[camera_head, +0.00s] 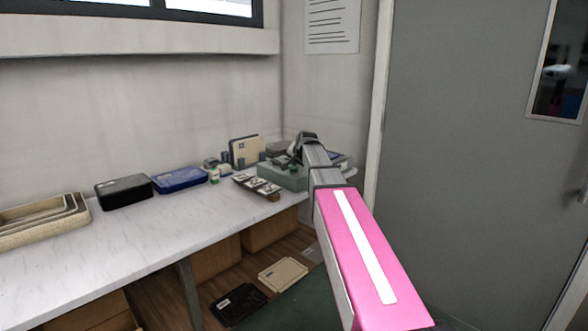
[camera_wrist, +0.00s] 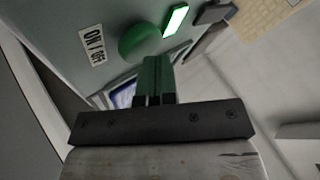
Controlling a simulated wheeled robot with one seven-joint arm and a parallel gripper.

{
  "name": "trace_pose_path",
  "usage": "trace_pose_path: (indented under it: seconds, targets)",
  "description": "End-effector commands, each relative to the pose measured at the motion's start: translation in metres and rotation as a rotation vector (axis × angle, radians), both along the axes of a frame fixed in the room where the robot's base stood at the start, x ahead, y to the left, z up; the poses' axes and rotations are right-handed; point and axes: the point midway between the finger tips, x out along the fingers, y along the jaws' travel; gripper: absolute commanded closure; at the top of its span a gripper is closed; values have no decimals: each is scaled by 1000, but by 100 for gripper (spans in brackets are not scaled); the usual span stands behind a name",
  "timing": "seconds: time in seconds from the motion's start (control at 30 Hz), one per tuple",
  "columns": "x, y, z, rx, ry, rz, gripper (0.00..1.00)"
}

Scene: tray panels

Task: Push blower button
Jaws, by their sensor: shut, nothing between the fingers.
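The blower is a grey-green box (camera_head: 283,177) at the far right end of the counter in the head view, partly hidden by my arm. In the wrist view its panel shows a round green button (camera_wrist: 137,43), a lit green rectangle (camera_wrist: 175,20) and an ON / OFF label (camera_wrist: 92,45). My gripper (camera_wrist: 155,62) is shut and empty, its green fingertips just below and right of the button in that picture. I cannot tell whether they touch the panel. In the head view the fingertips are too small to make out.
On the white counter (camera_head: 130,238) stand nested beige trays (camera_head: 40,222), a black case (camera_head: 124,191), a blue case (camera_head: 180,179) and a small tray of parts (camera_head: 256,186) in front of the box. A grey door (camera_head: 470,150) is at the right. The counter's front is clear.

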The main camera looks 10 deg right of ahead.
Motion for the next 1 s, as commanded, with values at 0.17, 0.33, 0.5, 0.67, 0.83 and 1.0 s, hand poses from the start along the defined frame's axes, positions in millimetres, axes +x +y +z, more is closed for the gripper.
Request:
trace_pose_path:
  seconds: [0.17, 0.33, 0.5, 0.67, 0.83, 1.0]
  targets:
    - [0, 0, -2, 0, 0, 0, 100]
    - [0, 0, -4, 0, 0, 0, 100]
    - [0, 0, -4, 0, 0, 0, 100]
    - [0, 0, -1, 0, 0, 0, 100]
    - [0, 0, 8, 0, -1, 0, 100]
    - [0, 0, 14, 0, 0, 0, 100]
